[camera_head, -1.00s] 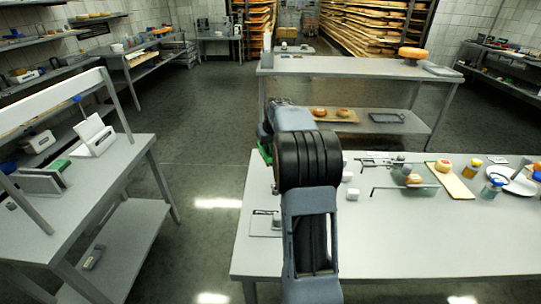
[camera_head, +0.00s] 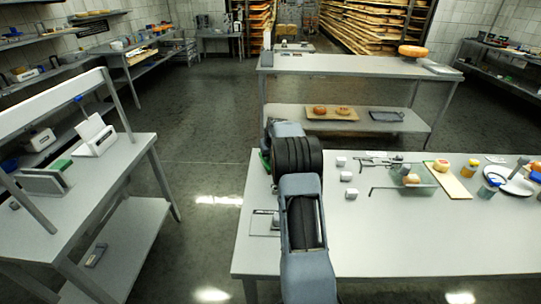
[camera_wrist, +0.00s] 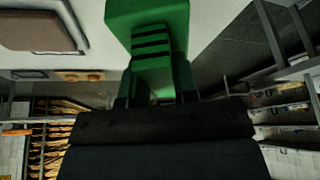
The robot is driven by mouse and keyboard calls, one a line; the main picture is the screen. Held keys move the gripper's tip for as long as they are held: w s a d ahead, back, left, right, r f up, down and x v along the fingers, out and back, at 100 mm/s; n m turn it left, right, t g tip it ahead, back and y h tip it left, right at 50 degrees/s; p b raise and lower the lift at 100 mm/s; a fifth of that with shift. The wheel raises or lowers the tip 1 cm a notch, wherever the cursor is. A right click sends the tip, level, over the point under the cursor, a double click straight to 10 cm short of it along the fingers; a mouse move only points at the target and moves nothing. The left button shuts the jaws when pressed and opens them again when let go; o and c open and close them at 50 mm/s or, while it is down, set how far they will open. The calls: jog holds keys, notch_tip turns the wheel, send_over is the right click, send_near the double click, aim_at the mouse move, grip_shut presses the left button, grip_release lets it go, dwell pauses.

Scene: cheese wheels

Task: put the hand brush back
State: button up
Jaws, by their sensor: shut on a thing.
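My gripper (camera_wrist: 155,92) is shut on a green block-shaped thing with dark slots, which I take to be the hand brush (camera_wrist: 148,22). It fills the upper middle of the wrist view, and no bristles can be made out. In the head view my arm hides the gripper and most of the brush. Only a small green edge (camera_head: 265,160) shows left of my arm, at the far left corner of the right table (camera_head: 400,235). I cannot tell whether the brush touches the table.
A left table (camera_head: 110,168) carries a white stand (camera_head: 94,136). Open floor (camera_head: 205,215) lies between the tables. Another table (camera_head: 350,66) stands behind.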

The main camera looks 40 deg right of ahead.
jog(key=shift+f, duration=0.15)
jog(key=o, duration=0.9)
